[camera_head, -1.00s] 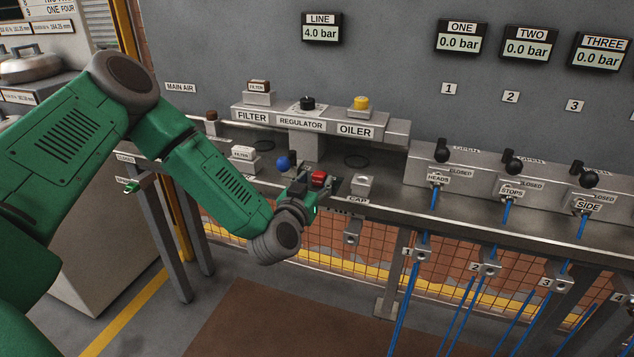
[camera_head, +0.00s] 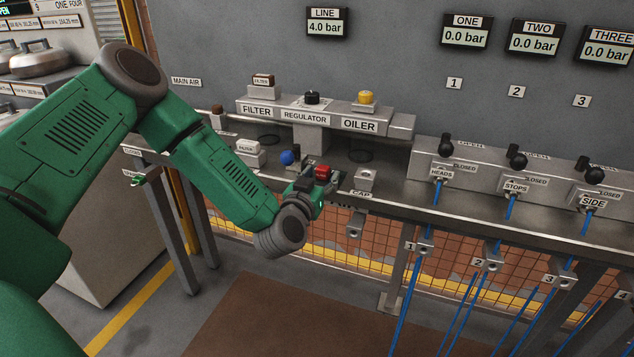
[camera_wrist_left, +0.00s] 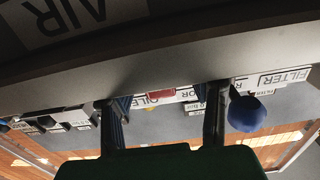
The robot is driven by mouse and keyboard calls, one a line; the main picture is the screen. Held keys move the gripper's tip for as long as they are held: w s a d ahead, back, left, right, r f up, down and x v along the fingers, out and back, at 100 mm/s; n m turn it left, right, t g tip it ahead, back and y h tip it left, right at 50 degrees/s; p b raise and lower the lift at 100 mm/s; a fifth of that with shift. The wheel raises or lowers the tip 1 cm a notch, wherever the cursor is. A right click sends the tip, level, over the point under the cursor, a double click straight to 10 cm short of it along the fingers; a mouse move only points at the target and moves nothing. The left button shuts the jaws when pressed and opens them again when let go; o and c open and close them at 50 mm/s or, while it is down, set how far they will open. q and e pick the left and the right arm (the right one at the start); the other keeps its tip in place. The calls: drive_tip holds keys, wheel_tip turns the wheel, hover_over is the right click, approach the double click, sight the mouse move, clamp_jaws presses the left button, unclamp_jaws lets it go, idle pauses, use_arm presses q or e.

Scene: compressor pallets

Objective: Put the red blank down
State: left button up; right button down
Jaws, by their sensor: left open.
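The red blank (camera_head: 323,171) sits at the front of the steel bench, just left of the CAP holder (camera_head: 366,178). My left gripper (camera_head: 320,181) is at the bench's front edge, with its fingers apart around or just in front of the blank. In the left wrist view the red blank (camera_wrist_left: 160,94) shows between the two open fingers (camera_wrist_left: 165,118), with gaps on both sides. Whether the blank's underside rests fully on the bench is hidden. My right gripper is out of view.
A blue ball (camera_head: 287,158) stands close left of the gripper and also near one finger in the wrist view (camera_wrist_left: 247,113). The filter, regulator and oiler unit (camera_head: 305,117) is behind. Black-handled valves (camera_head: 444,146) line the right. Open floor lies in front.

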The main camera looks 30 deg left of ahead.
use_arm(q)
drive_tip(key=p+v, duration=0.2)
drive_tip(key=v, duration=1)
drive_tip(key=s+d+f+m+g+h, duration=0.2)
drive_tip(key=s+d+f+g+h, duration=0.1)
drive_tip(key=d+f, duration=0.25)
drive_tip(key=s+d+f+m+g+h, duration=0.2)
drive_tip(key=s+d+f+g+h, duration=0.15)
drive_tip(key=f, duration=0.35)
drive_tip(key=s+a+f+g+y, duration=0.1)
drive_tip(key=s+f+g, duration=0.4)
drive_tip(key=s, duration=0.5)
drive_tip(key=s+a+f+g+y, duration=0.1)
drive_tip(key=s+f+g, duration=0.4)
drive_tip(key=s, duration=0.5)
drive_tip(key=shift+s+a+n, duration=0.3)
drive_tip(key=shift+a, duration=0.2)
drive_tip(key=shift+r, duration=0.15)
